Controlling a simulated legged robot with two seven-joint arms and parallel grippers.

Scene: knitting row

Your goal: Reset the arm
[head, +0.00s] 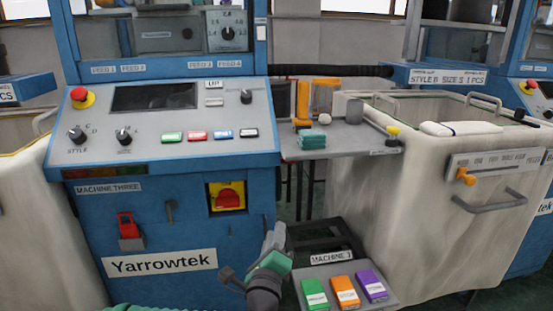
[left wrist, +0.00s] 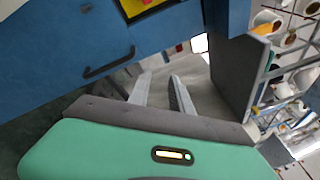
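My left gripper (head: 275,238) shows at the lower middle of the head view, in front of the blue machine's lower right edge. In the left wrist view its two grey fingers (left wrist: 160,92) stand apart with a gap between them and nothing in it. The fingers touch nothing that I can make out. My right gripper is in neither view.
The blue machine (head: 95,220) with its control panel stands close in front. A small shelf (head: 350,140) holds teal folded cloth (head: 312,139). A large pale bin (head: 400,230) stands right. A low stand (head: 335,272) carries green, orange and purple boxes beside my gripper.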

